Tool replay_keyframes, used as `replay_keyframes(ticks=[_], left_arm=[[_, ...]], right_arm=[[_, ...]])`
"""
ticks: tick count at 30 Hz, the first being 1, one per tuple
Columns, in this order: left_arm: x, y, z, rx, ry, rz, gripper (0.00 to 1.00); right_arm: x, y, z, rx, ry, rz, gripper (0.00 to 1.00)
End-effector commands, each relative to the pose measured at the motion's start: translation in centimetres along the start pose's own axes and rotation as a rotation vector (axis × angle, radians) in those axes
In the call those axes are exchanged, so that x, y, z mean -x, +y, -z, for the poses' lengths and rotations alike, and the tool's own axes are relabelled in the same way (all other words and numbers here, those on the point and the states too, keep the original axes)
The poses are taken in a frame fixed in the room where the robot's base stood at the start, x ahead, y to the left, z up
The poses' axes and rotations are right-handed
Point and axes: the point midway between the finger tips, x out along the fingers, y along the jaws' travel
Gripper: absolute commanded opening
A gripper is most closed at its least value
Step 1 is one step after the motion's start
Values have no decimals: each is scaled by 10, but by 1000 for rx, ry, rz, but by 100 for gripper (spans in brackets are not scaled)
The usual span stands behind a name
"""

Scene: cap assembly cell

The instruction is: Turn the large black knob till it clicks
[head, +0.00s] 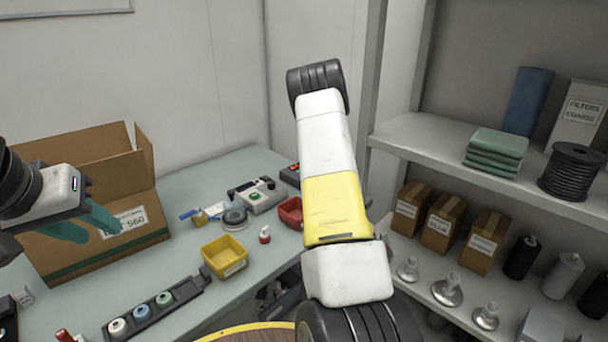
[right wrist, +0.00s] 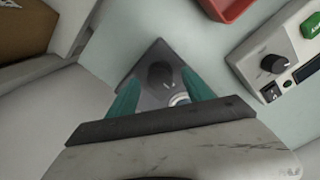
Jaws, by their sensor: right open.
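A large black knob (right wrist: 161,75) with a pale pointer mark sits on a dark grey, angular base (right wrist: 140,65) in the right wrist view. My right gripper (right wrist: 160,80) is open, its teal fingers on either side of the knob; I cannot tell whether they touch it. In the head view my right arm (head: 335,190) reaches forward over the table and hides that gripper and the knob. A smaller black knob (right wrist: 273,63) is on a pale control box to the right. My left gripper (head: 102,234) is open and empty in front of the cardboard box.
The pale control box (head: 258,195) stands on the table (head: 180,265). A red bin (head: 290,213), a yellow bin (head: 224,257) and a dark rack of rolls (head: 155,308) are nearby. A cardboard box (head: 100,255) stands at left. Loaded shelves (head: 430,140) stand at right.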

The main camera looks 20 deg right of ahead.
Motion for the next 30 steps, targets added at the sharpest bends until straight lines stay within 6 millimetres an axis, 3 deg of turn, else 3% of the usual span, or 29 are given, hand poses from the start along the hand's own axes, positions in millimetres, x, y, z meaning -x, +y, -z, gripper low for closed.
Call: replay_keyframes(ticks=[5, 14, 23, 30], left_arm=[[0, 0, 0, 0, 0, 0, 36], [0, 0, 0, 0, 0, 0, 36], [0, 0, 0, 0, 0, 0, 36], [0, 0, 0, 0, 0, 0, 36]], right_arm=[[-15, 0, 0, 1, -1, -1, 59], [-17, 0, 0, 1, 1, 0, 57], [-17, 0, 0, 0, 1, 0, 0], [-17, 0, 0, -19, 1, 0, 0]])
